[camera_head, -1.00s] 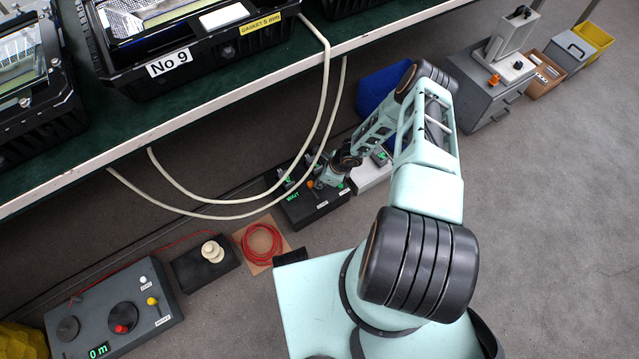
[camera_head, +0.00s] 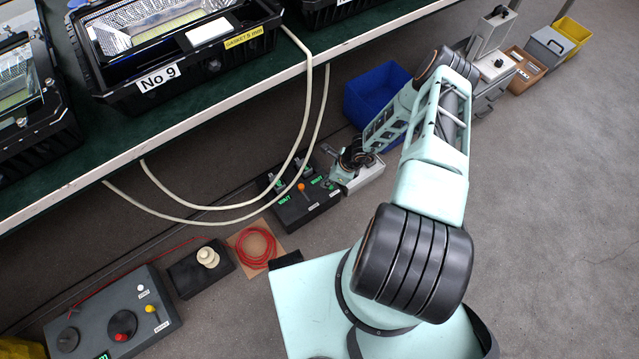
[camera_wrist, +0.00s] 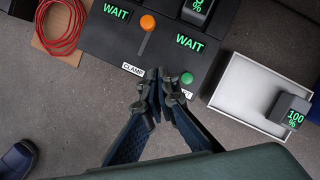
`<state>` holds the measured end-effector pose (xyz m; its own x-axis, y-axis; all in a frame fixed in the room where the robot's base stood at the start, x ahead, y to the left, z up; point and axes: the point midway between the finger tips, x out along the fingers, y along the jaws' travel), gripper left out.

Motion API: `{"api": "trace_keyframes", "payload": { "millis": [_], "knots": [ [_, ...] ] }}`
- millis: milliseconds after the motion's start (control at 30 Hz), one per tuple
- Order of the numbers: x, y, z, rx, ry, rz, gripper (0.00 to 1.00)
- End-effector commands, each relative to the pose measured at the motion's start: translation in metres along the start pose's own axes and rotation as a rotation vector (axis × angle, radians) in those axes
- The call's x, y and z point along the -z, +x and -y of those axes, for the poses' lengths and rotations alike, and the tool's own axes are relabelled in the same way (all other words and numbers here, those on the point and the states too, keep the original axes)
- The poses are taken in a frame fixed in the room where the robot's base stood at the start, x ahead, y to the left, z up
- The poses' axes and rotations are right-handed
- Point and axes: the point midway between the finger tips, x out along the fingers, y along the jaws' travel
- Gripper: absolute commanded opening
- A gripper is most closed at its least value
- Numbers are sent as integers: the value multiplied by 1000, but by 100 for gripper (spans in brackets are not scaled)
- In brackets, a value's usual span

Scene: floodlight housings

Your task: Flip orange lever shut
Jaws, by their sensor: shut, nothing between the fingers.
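The orange lever (camera_head: 301,187) stands on a black control box (camera_head: 312,205) on the floor. In the wrist view its round orange knob (camera_wrist: 148,22) is at the top, with a grey stem running down toward the CLAMP label (camera_wrist: 133,69). My gripper (camera_wrist: 161,76) is shut and empty, its tips over the box's near edge between the CLAMP label and a green button (camera_wrist: 187,78). It is apart from the lever knob. In the head view my gripper (camera_head: 334,179) is at the box's right end, partly hidden by my wrist.
Green WAIT displays (camera_wrist: 116,11) flank the lever. A pale tray (camera_head: 368,178) with a grey 100% block (camera_wrist: 290,115) lies right of the box. A red cable coil (camera_head: 255,247) lies left. White hoses (camera_head: 307,120) hang from the bench above the box.

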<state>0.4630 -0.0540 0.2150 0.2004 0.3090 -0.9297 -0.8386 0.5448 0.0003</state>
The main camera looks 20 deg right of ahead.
Motion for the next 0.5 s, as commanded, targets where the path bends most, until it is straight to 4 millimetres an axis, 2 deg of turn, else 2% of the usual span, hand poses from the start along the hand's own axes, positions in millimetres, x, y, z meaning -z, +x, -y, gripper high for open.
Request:
{"api": "trace_keyframes", "payload": {
  "millis": [33, 200, 500],
  "knots": [
    [-1, -13, 0, 1, 2, 1, 0],
    [-1, -31, 0, 0, 0, 1, 0],
    [0, -35, 0, 0, 0, 0, 0]
  ]
}}
